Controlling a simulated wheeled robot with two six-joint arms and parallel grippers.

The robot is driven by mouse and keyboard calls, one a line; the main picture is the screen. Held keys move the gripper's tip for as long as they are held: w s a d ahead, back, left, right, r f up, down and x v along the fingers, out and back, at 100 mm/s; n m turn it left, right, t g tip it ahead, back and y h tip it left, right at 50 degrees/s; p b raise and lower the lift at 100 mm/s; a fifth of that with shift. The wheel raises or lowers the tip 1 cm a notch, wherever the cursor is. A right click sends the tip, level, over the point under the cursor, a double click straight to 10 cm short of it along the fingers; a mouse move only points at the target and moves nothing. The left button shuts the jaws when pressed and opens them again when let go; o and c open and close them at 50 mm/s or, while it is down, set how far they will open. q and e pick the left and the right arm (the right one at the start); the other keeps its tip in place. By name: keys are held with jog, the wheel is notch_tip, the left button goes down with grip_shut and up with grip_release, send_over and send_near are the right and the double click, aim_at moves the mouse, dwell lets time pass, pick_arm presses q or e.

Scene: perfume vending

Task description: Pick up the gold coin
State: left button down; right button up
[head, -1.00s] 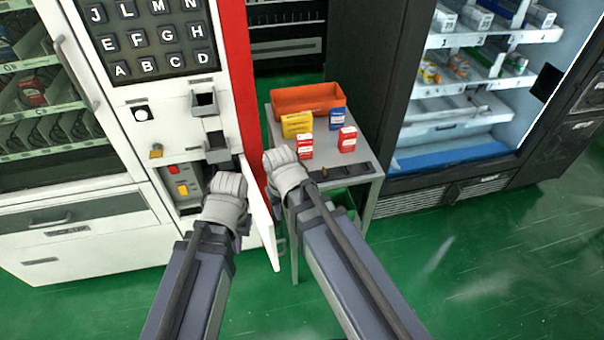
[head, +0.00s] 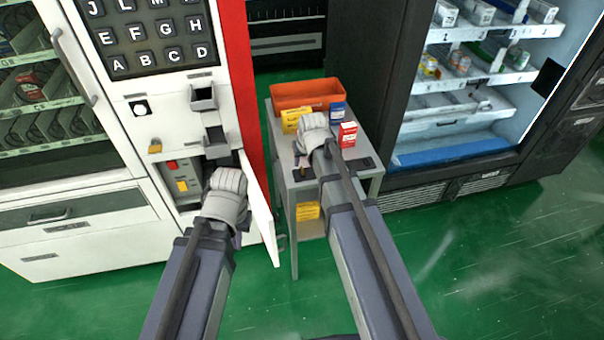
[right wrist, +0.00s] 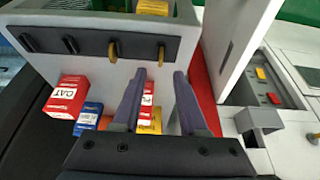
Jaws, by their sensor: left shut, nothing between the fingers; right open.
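In the right wrist view, a dark slotted strip (right wrist: 85,44) on the small grey table holds upright coins. Two look gold: one coin (right wrist: 160,53) in the end slot and another coin (right wrist: 112,50) beside it. Two darker coins sit further left. My right gripper (right wrist: 160,75) is open and empty, its fingers pointing towards the strip, with the end gold coin roughly between the tips in the picture. In the head view my right gripper (head: 313,135) is over the table and hides part of the strip. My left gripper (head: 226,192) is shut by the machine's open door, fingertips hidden.
An orange bin (head: 306,93), a yellow box (head: 295,119), a blue box (head: 338,112) and a red box (head: 347,134) stand on the table. The open white door (head: 261,215) is close on the left. Another yellow box (head: 308,211) is below the tabletop.

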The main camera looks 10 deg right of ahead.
aim_at(302, 169)
jog(key=shift+s+b+x, duration=0.2)
jog(key=shift+b+x, duration=1.1)
jog(key=shift+s+b+x, duration=0.15)
jog(key=shift+b+x, duration=1.15)
grip_shut()
